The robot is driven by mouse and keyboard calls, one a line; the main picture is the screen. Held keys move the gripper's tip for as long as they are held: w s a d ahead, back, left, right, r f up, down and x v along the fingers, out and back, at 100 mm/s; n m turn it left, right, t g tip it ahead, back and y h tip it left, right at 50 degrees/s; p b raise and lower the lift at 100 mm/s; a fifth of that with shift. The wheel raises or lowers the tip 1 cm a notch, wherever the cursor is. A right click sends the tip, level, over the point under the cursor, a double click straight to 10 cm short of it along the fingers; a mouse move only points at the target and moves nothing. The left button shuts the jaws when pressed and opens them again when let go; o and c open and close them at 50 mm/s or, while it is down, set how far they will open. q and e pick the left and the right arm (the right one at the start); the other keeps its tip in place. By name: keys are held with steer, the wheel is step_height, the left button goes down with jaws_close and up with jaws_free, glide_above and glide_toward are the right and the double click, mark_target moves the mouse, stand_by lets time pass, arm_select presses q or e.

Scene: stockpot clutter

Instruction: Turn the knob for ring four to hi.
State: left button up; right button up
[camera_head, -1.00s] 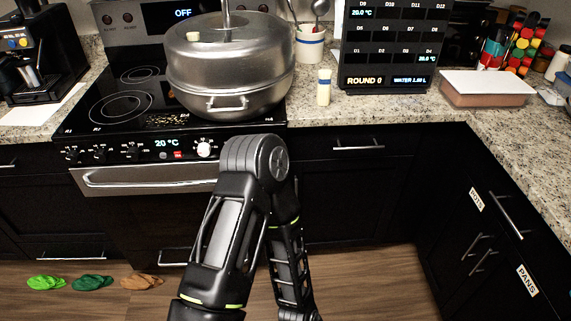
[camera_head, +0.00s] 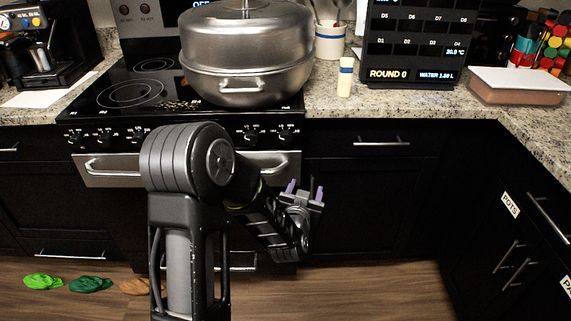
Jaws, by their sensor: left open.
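The stove front panel carries black knobs: several left of my arm, among them one (camera_head: 137,134), and two at the right, a left one (camera_head: 250,135) and a right one (camera_head: 286,134). Their labels are too small to read, so I cannot tell which serves ring four. My arm hides the panel's middle. My left gripper (camera_head: 305,190), with purple fingertips, is open and empty. In the picture it appears below the two right knobs, apart from them, in front of the cabinets. My right gripper is out of view.
A large lidded steel pot (camera_head: 245,55) covers the right of the black cooktop (camera_head: 130,92). An oven handle (camera_head: 112,168) runs below the knobs. A small yellow-white bottle (camera_head: 345,77) stands on the counter right of the stove. The floor in front shows several slippers (camera_head: 90,284).

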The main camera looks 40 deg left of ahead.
mark_target(286, 140)
arm_select(q)
steer(key=a+r+n+t+y, duration=0.1)
steer(key=a+r+y, duration=0.2)
steer(key=a+r, duration=0.3)
steer(key=shift+s+a+r+y+b, duration=0.35)
steer(key=shift+r+y+b, duration=0.1)
steer(key=shift+r, duration=0.35)
steer(key=x, duration=0.7)
steer(key=shift+w+a, duration=0.2)
steer(key=shift+w, duration=0.15)
steer(key=shift+c, duration=0.6)
jaws_close()
